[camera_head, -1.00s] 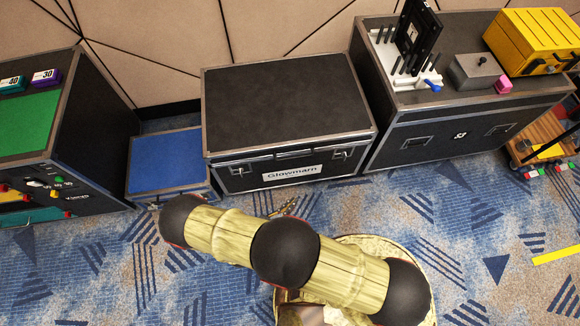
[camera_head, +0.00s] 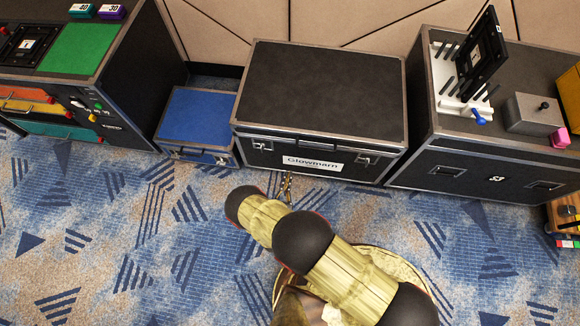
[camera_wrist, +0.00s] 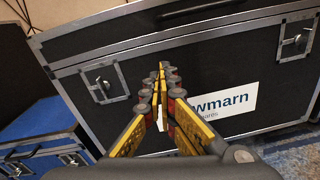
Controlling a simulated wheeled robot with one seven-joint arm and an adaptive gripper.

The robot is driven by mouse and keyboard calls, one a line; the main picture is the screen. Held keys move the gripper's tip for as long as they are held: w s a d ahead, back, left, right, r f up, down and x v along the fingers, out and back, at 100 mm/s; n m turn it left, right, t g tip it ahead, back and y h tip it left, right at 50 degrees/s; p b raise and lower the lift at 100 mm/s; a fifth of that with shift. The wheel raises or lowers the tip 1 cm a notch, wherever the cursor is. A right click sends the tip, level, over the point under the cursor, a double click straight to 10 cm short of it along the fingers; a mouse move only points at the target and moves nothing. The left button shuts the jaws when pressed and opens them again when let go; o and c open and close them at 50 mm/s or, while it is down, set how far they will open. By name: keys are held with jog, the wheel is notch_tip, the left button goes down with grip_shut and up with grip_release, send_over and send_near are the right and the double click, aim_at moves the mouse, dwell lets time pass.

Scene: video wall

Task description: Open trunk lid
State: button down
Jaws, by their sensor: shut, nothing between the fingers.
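The black trunk (camera_head: 310,141) with metal edges stands against the wall, its dark lid (camera_head: 318,95) closed. A white "Glowmarn" label (camera_head: 312,164) is on its front, with a latch on each side of it. In the wrist view the trunk's front (camera_wrist: 135,118) fills the middle, with the left latch (camera_wrist: 104,84), the label (camera_wrist: 222,108) and the lid's edge (camera_wrist: 120,47) above. My gripper (camera_wrist: 161,68) is shut and empty, pointing at the front between the left latch and the label. It also shows small in the head view (camera_head: 287,178), partly hidden by my arm. Contact cannot be told.
A blue case (camera_head: 197,117) stands left of the trunk, close to it. A black cabinet with a green top panel (camera_head: 78,48) is farther left. Another black case (camera_head: 480,165) with a grey box (camera_head: 530,116) on top stands right. The patterned carpet (camera_head: 110,240) in front is clear.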

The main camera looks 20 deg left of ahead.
jog(key=w+r+b, duration=0.2)
jog(key=w+r, duration=0.1)
jog(key=w, duration=0.6)
jog(key=shift+a+r, duration=0.3)
jog(key=shift+a, duration=0.15)
jog(key=shift+w, duration=0.1)
